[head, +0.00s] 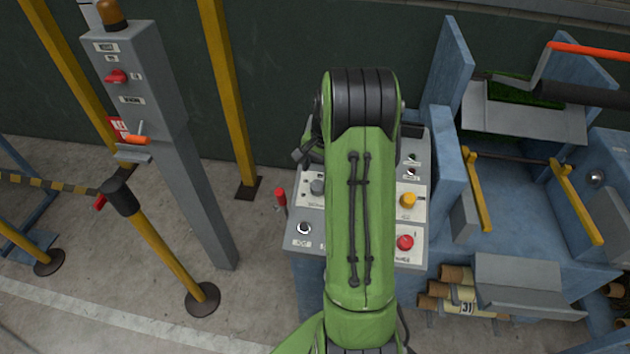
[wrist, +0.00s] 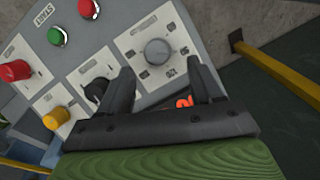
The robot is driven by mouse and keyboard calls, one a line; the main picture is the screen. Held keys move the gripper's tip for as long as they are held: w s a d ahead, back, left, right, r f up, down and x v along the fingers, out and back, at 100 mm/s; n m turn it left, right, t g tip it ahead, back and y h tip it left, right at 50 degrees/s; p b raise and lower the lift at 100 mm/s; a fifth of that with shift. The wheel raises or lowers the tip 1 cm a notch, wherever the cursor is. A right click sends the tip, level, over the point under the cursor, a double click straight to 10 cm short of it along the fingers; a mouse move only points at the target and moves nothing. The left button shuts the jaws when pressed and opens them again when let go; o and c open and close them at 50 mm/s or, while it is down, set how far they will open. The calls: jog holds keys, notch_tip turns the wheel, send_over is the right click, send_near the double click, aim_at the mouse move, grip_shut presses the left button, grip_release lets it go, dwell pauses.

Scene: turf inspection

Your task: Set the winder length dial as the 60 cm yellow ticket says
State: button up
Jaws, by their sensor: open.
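A round grey dial (wrist: 158,52) sits on a white plate with small marks around it, just beyond my fingertips in the wrist view. The same grey dial shows left of my arm in the head view (head: 318,187). Its lettering is too small to read. My gripper (wrist: 163,78) is open and empty, its two dark fingers either side of the near edge of the dial's plate, not closed on the dial. A black knob (wrist: 96,90) is beside the left finger. Red-orange marks show between the fingers, partly hidden. I cannot make out a yellow ticket.
The panel also carries a yellow knob (head: 408,200), a red button (head: 404,242) and a green button (wrist: 55,36). My arm hides the panel's middle in the head view. A grey control post (head: 185,150) and yellow posts stand left; the blue winder frame (head: 510,235) stands right.

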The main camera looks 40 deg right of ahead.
aim_at(316, 185)
notch_tip(316, 185, down, 5)
jog(key=shift+s+a+r, duration=0.1)
jog(key=shift+a+r, duration=0.05)
jog(key=shift+r, duration=0.05)
jog(key=shift+f, duration=0.35)
jog(key=c, duration=1.1)
jog(key=shift+o, duration=0.2)
jog(key=shift+w+n, duration=0.2)
jog(key=shift+n, duration=0.1)
jog(key=n, duration=0.2)
jog(key=n+g+h+b, duration=0.1)
jog(key=n, duration=0.2)
jog(key=shift+w+a+g, duration=0.1)
jog(key=shift+g, duration=0.2)
jog(key=n, duration=0.3)
jog(key=n+g+h, duration=0.1)
jog(key=n, duration=0.1)
jog(key=shift+w+a+n+h, duration=0.1)
jog(key=shift+n+h, duration=0.2)
jog(key=shift+n, duration=0.1)
